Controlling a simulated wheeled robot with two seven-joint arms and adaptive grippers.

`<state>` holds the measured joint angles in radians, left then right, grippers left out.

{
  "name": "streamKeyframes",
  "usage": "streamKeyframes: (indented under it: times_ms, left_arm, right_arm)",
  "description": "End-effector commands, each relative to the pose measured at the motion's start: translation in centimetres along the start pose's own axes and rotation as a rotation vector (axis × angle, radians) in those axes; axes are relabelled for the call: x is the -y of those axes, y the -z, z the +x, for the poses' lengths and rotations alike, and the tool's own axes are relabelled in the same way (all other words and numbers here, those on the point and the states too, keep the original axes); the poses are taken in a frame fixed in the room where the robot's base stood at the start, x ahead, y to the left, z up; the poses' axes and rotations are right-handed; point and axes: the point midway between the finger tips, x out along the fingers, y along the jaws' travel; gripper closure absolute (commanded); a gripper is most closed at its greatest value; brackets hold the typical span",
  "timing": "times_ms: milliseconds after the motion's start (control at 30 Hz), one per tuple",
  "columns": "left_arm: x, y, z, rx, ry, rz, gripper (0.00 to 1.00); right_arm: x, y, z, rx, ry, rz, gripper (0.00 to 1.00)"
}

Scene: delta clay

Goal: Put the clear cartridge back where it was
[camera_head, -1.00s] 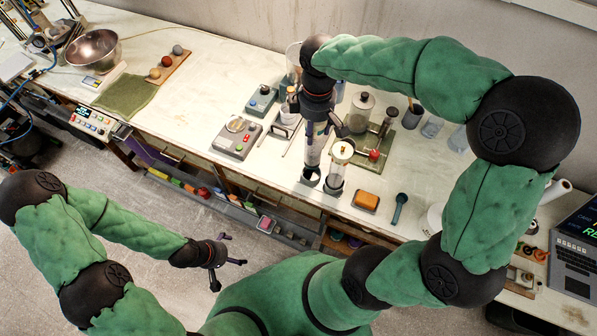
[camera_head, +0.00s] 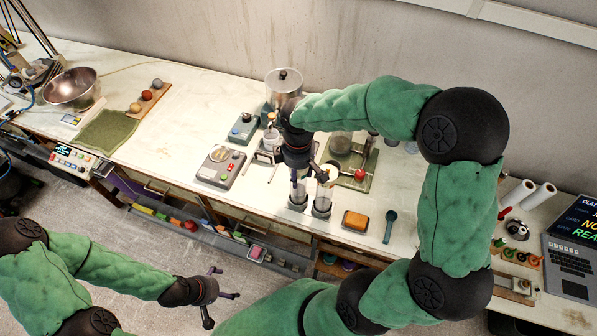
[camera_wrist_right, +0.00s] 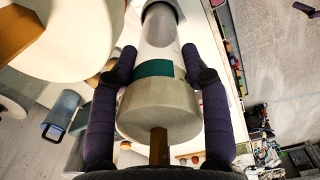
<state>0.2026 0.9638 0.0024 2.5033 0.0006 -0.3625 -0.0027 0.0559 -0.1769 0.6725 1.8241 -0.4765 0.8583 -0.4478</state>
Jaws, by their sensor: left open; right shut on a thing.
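The clear cartridge (camera_wrist_right: 158,108) has a pale cap with a brown stem and a teal band. My right gripper (camera_head: 302,180) is shut on it from above; in the right wrist view its dark fingers (camera_wrist_right: 160,85) flank the cap and band. The cartridge stands upright over the left dark round holder (camera_head: 298,207); its lower end looks inside the rim, but I cannot tell if it sits on the bottom. A second clear cylinder (camera_head: 324,193) stands close beside it in the right holder (camera_head: 321,210). My left gripper (camera_head: 222,290) is open and empty, off the bench front.
A grey device with buttons (camera_head: 220,167) is left of the holders. A green board (camera_head: 372,168) with a jar and red knob and a tall canister (camera_head: 284,88) stand behind.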

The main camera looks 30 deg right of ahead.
Motion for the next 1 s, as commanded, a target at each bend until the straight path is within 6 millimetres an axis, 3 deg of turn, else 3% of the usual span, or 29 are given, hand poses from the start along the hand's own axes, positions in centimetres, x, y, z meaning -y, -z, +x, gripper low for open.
streamKeyframes:
  times_ms: [167, 200, 267, 667, 833, 1000]
  left_arm:
    - [0.1, 0.0, 0.3, 0.000, 0.000, 0.000, 0.05]
    - [0.1, 0.0, 0.2, 0.000, 0.000, 0.000, 0.05]
    - [0.1, 0.0, 0.2, 0.000, 0.000, 0.000, 0.05]
    - [0.0, 0.0, -0.1, 0.000, 0.000, 0.000, 0.05]
    - [-0.1, 0.0, -0.3, 0.000, 0.000, 0.000, 0.05]
    - [-0.3, 0.0, -0.8, 0.000, 0.000, 0.000, 0.05]
  right_arm:
    - [0.0, 0.0, 0.4, -0.001, -0.001, 0.000, 1.00]
    - [0.0, 0.0, 0.3, 0.000, 0.000, 0.000, 0.41]
    - [0.0, 0.0, 0.3, 0.000, 0.000, 0.000, 0.29]
    - [0.0, 0.0, -0.1, 0.000, 0.000, 0.000, 0.29]
    - [-0.1, 0.1, -2.1, -0.002, -0.002, 0.000, 0.29]
    - [-0.1, 0.1, -5.7, -0.004, -0.004, 0.000, 0.29]
